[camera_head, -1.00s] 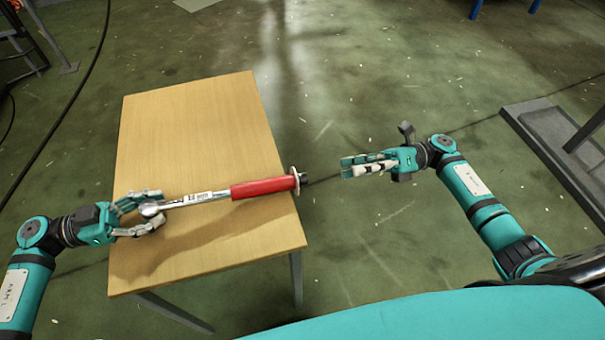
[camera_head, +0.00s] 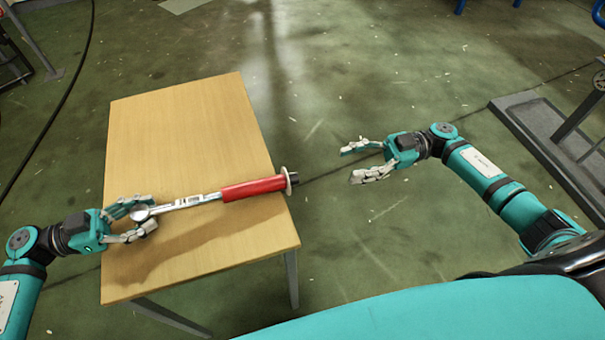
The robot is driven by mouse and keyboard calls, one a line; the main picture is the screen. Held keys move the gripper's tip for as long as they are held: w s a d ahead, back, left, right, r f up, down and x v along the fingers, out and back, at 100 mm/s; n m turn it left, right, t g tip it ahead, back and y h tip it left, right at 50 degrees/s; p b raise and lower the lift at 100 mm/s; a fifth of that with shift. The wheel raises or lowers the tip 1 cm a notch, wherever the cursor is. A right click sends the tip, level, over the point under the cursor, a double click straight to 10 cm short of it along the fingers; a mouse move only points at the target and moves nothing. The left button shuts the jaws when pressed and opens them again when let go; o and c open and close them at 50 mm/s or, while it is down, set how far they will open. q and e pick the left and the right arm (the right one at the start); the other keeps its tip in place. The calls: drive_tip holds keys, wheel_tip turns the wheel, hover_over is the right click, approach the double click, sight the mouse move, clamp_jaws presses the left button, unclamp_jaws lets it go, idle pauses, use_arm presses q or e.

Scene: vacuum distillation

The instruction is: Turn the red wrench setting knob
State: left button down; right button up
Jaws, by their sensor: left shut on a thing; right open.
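The torque wrench (camera_head: 253,188) has a red handle, a silver shaft and a round head at its left end. Its setting knob (camera_head: 293,179), dark with a pale ring, is at the right end of the handle, past the table's right edge. My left gripper (camera_head: 146,216) is shut on the wrench's head and holds the wrench over the table, handle pointing right. My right gripper (camera_head: 352,163) is open and empty, to the right of the knob and apart from it, fingers pointing left toward it.
The wooden table (camera_head: 180,120) is otherwise bare, its far part clear. A grey metal base with a post (camera_head: 545,125) stands on the floor at the right. A black cable (camera_head: 75,85) runs along the floor at the left. The floor between table and base is free.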

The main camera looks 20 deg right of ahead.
sight(293, 179)
drive_tip(key=a+m, duration=0.1)
drive_tip(key=a, duration=1.1)
drive_tip(key=shift+w+m, duration=0.15)
drive_tip(key=shift+m, duration=0.25)
clamp_jaws()
